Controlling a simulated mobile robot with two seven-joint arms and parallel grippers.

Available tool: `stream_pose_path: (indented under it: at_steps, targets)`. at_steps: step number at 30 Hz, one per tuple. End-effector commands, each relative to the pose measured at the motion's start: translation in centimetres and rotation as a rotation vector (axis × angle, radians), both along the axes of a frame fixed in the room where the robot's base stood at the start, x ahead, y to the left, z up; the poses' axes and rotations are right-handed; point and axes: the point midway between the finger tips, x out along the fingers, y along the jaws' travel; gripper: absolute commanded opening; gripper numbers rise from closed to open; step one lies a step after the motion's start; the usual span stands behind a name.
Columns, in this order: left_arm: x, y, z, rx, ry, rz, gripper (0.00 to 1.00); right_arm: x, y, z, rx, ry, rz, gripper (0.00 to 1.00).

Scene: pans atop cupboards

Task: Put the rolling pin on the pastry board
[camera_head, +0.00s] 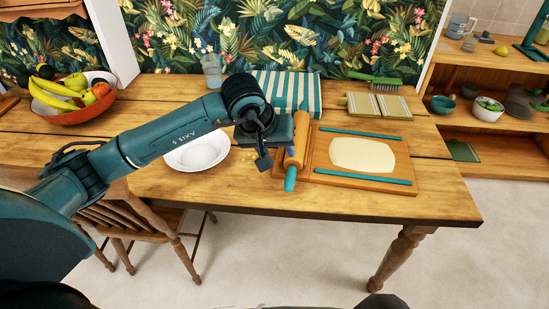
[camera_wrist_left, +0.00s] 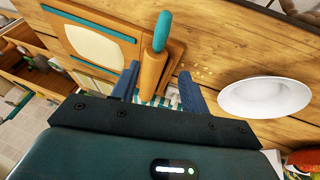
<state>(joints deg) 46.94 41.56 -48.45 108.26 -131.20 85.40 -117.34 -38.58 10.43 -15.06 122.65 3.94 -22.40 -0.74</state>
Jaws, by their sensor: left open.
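The rolling pin (camera_head: 296,150) is wooden with a teal handle; its near handle points to the front table edge. It lies along the left side of the pastry board (camera_head: 319,158), on or beside a brown wooden piece partly hidden by my gripper. The board carries a pale dough sheet (camera_head: 362,155) between two teal strips. My left gripper (camera_head: 278,150) is over the pin's left side and far end. In the left wrist view its two fingers stand apart, with the rolling pin (camera_wrist_left: 152,72) running between them. I cannot tell whether they touch it. My right gripper is not seen.
A white plate (camera_head: 198,151) lies left of the gripper, and a fruit bowl (camera_head: 75,112) stands far left. Behind are a striped cloth (camera_head: 290,92), a glass (camera_head: 212,72), a green brush (camera_head: 376,79) and a book-like item (camera_head: 380,106). The table's front right is clear.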

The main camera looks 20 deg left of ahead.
Motion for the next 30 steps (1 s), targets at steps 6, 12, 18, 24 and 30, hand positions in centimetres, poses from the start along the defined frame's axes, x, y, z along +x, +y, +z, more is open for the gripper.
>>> stream_pose_path:
  at_steps: [6,12,18,24,30]
  targets:
    - [-0.9,-1.3,-0.5,-0.067,0.031,0.004,0.45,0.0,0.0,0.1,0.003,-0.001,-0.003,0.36]
    - [-8.3,-12.3,-2.6,-0.691,0.395,0.154,0.45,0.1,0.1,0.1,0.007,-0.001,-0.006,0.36]
    - [-14.1,-19.8,3.6,-1.535,1.222,0.689,0.45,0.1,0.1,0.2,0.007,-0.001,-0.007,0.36]
    - [-11.6,-15.1,4.5,1.726,-1.922,-1.228,0.45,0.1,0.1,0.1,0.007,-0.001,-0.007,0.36]
    - [-12.9,-8.0,-6.1,0.698,-1.223,-0.793,0.45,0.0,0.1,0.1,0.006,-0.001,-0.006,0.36]
